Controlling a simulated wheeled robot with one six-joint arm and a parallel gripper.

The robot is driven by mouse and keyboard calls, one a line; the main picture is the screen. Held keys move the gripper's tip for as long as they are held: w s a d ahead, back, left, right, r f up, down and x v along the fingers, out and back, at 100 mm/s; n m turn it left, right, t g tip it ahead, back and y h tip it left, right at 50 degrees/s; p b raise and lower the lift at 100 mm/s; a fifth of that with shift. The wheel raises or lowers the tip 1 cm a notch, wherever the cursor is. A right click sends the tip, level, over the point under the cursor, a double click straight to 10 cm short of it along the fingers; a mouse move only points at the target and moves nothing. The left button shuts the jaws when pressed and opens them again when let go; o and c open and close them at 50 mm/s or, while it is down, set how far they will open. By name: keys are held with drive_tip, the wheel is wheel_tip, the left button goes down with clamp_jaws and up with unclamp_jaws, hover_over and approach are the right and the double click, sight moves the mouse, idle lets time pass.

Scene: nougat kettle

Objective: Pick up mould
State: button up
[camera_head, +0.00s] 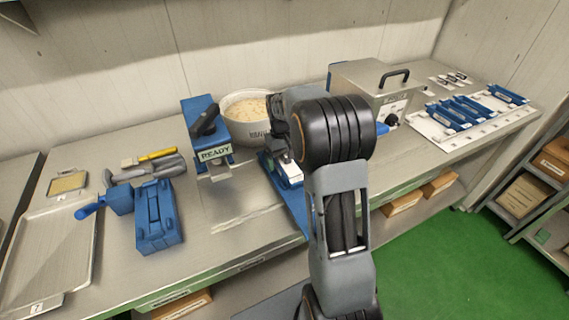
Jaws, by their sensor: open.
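Several long blue moulds (460,112) with pale labels lie side by side on a white rack at the right end of the bench. One more blue piece (507,95) lies apart on the rack's far right. My gripper (283,150) is at the middle of the bench, partly hidden by my arm. It is open, above or beside a blue piece with a white top (290,172). I cannot tell whether this piece is a mould, or whether the gripper touches it. The gripper is well left of the rack.
A bowl of pale mix (246,108) stands behind my gripper. A blue device marked READY (207,135) stands left of it. A steel box with a black handle (374,88) stands between my arm and the rack. A blue clamp-like device (155,215) and a tray (50,250) are at left.

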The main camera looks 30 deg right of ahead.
drive_tip(key=shift+f, duration=0.25)
idle(0.3)
drive_tip(key=shift+c, duration=0.3)
drive_tip(key=c, duration=1.2)
drive_tip(key=shift+r, duration=0.1)
drive_tip(key=shift+c, duration=0.2)
